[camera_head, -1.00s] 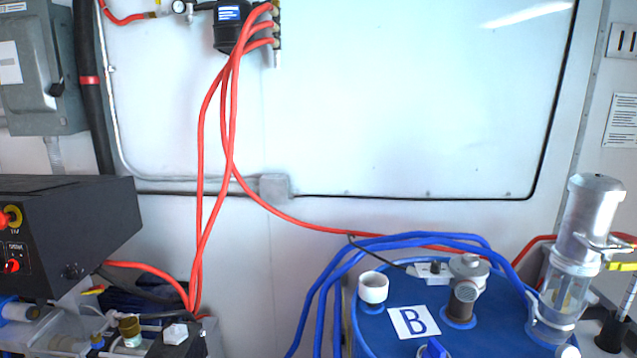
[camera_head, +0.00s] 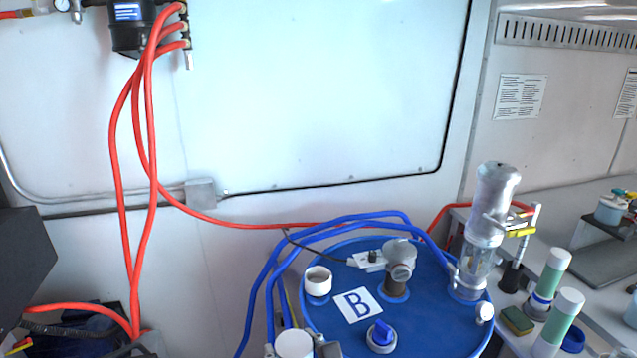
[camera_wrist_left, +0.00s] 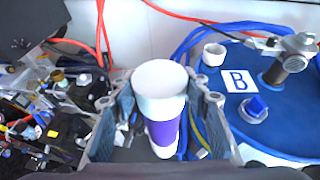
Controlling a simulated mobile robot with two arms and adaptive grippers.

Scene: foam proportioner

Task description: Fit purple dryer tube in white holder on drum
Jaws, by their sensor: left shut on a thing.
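The purple dryer tube (camera_wrist_left: 163,135) has a white cap and a purple band below it. My left gripper (camera_wrist_left: 165,98) is shut around it, with one finger on each side. In the head view only the tube's white top (camera_head: 293,343) and the tips of my left gripper (camera_head: 300,351) show at the bottom edge. The white holder (camera_head: 318,281) is a short, open, empty-looking cup on the blue drum, beyond and slightly right of the tube. It also shows in the left wrist view (camera_wrist_left: 214,55), right of the tube and apart from it. My right gripper is out of view.
The blue drum (camera_head: 430,325) carries a B label, a blue-handled cap (camera_head: 381,336), a grey fitting (camera_head: 398,265) and a clear-bodied pump (camera_head: 485,235). Blue hoses (camera_head: 268,275) arch along its left and back. Green-and-white tubes (camera_head: 552,273) stand on the right bench.

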